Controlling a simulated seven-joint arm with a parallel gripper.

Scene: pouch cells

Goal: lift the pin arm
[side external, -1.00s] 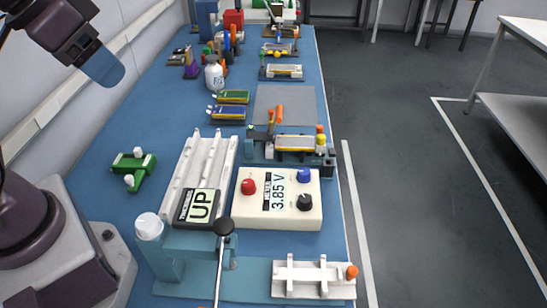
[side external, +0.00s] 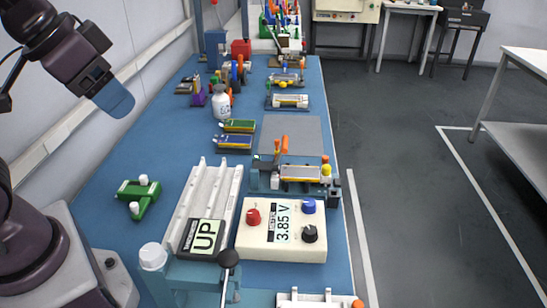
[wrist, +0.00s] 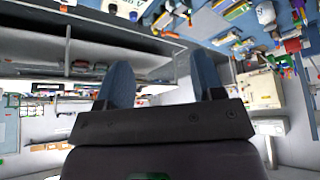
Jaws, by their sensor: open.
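The fixture's lower part is cut off by the frame edge. My gripper (side external: 115,99) is raised at the upper left, well away from the lever. In the wrist view my gripper (wrist: 163,82) is open, with two blue fingers apart and nothing between them.
A white meter box (side external: 282,229) reading 3.85 V and a white ribbed rack (side external: 200,195) stand behind the fixture. A green clamp block (side external: 139,193) lies left. A clamp with orange handles (side external: 300,173), a white bottle (side external: 221,105) and several fixtures are farther back.

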